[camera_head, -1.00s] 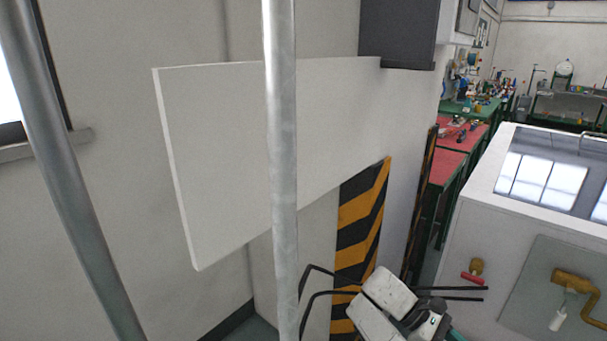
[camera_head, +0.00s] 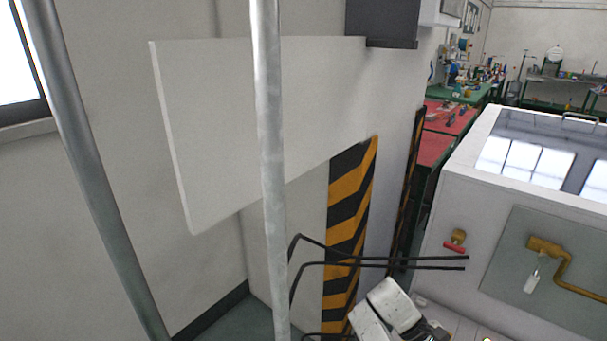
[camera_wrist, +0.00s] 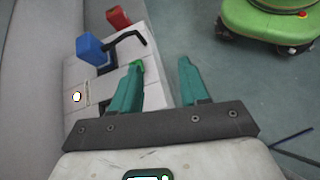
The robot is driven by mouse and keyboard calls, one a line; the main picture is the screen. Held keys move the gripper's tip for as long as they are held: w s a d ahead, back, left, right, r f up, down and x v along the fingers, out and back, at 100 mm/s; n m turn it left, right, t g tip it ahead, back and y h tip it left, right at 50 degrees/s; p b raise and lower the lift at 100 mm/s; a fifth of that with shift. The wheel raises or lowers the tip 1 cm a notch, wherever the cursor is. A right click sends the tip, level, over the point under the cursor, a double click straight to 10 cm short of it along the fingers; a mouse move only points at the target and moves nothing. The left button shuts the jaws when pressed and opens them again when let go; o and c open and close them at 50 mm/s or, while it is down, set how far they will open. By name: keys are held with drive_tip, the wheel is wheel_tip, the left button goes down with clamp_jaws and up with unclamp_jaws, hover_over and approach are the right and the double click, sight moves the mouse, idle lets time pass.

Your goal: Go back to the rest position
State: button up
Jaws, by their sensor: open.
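My gripper (camera_wrist: 162,88) shows in the wrist view with its two teal fingers apart and nothing between them. In the head view my white arm (camera_head: 388,308) shows at the bottom, right of the striped post, and the gripper itself is out of sight.
The head view shows a white cabinet (camera_head: 459,198) with a red-handled valve (camera_head: 455,240) and a brass pipe (camera_head: 565,272) at right. A yellow-black striped post (camera_head: 350,220) and a white board (camera_head: 215,120) stand ahead. My green base (camera_wrist: 262,22) shows over grey floor.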

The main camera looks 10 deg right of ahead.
drive_tip(key=s+a+f+m+t+y+b, duration=0.25)
drive_tip(key=s+f+m+t, duration=0.2)
drive_tip(key=s+f, duration=0.7)
drive_tip(key=s+a+r+m+t+y, duration=0.1)
drive_tip(key=s+a+r+t+y, duration=0.1)
drive_tip(key=s, duration=0.4)
drive_tip(key=s+a+r+t+y+b, duration=0.1)
drive_tip(key=s+a+r+t+y, duration=0.1)
drive_tip(key=s+a+r, duration=0.3)
drive_tip(key=shift+s+a+m+t, duration=0.35)
drive_tip(key=shift+s+a+t, duration=0.05)
drive_tip(key=shift+s+t, duration=0.3)
